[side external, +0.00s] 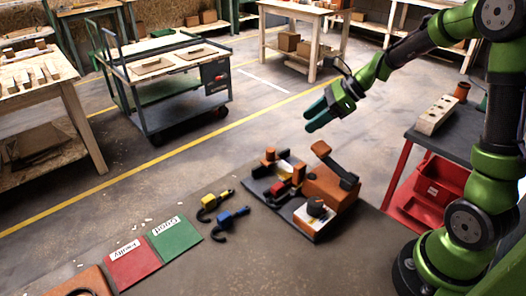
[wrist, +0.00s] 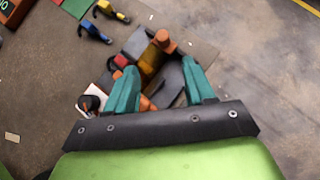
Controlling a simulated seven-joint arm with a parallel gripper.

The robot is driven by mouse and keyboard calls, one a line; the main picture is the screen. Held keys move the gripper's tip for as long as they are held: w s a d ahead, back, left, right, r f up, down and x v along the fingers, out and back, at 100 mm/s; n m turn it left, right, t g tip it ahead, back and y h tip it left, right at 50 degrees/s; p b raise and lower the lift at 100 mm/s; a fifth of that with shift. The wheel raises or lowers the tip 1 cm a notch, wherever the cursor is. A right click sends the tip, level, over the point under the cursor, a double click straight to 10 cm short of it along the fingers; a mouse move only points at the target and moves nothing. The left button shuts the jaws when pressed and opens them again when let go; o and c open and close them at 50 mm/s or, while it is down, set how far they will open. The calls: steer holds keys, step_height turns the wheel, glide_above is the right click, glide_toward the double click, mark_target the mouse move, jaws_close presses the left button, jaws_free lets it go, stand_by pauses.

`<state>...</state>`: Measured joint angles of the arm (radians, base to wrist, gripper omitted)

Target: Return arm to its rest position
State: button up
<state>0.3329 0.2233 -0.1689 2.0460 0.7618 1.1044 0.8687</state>
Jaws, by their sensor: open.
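My green arm reaches in from the right, with my gripper (side external: 318,115) raised in the air above and behind the work surface. In the wrist view, the teal fingers of my gripper (wrist: 160,80) are spread apart with nothing held between them. Below it lies a dark tray (side external: 259,186) with orange, red and black parts on it. An orange block with a black arm piece (side external: 332,190) stands at the tray's right side. The tray (wrist: 170,85) shows partly behind the fingers in the wrist view.
A yellow tool (side external: 214,202) and a blue tool (side external: 230,221) lie left of the tray. A red labelled mat (side external: 134,267) and a green labelled mat (side external: 174,240) lie farther left. A red-shelved cart (side external: 432,190) stands beside my base. The air around my gripper is clear.

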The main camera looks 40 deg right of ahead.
steer(key=shift+s+d+r, duration=0.2)
steer(key=shift+r, duration=0.1)
steer(key=s+a+r+n+h, duration=0.2)
steer(key=s+a+n, duration=0.3)
steer(key=s+n, duration=0.3)
steer(key=s+a+r+n+h, duration=0.2)
steer(key=s+a+r+n, duration=0.3)
steer(key=s+n, duration=0.4)
steer(key=n, duration=0.6)
steer(key=shift+r+t, duration=0.2)
steer(key=shift+t, duration=0.2)
